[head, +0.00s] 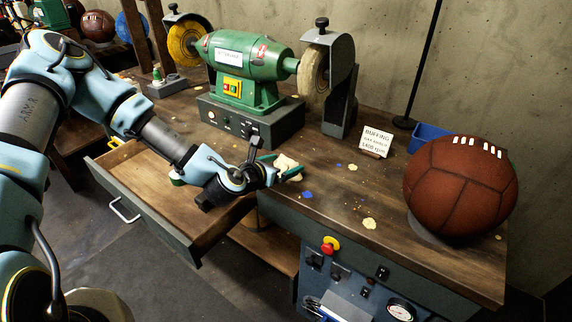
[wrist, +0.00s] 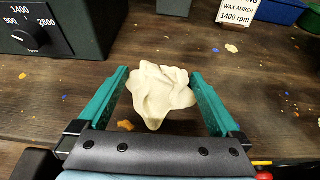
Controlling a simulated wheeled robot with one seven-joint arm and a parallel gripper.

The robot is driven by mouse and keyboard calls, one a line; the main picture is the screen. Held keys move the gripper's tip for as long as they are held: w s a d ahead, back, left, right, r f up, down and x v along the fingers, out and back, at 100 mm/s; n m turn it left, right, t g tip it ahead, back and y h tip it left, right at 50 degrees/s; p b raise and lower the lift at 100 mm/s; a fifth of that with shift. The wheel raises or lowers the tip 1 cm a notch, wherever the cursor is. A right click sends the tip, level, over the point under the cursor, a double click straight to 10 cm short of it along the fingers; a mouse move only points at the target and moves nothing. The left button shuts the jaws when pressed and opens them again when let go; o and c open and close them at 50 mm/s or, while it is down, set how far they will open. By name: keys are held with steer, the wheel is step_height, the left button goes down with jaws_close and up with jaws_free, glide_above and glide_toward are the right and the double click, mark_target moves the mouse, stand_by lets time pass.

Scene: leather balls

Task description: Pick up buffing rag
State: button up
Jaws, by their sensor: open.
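The buffing rag is a crumpled cream cloth (wrist: 160,92) on the wooden bench top. In the wrist view it lies between the two teal fingers of my gripper (wrist: 160,100), with a narrow gap at the left finger and the right finger very close to its edge. In the head view the rag (head: 288,166) shows at the front of the bench, partly hidden by my gripper (head: 277,166). My gripper is open around the rag, low over the bench. I cannot tell whether the right finger touches it.
A green buffing machine (head: 247,72) stands behind the rag. A brown leather ball (head: 460,187) sits at the right, with a small sign (head: 376,142) and a blue bin (head: 430,138) near it. An open drawer (head: 150,206) juts out below my arm. Wax crumbs dot the bench.

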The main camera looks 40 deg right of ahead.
steer(key=shift+c, duration=0.4)
steer(key=c, duration=1.3)
steer(key=shift+o, duration=0.2)
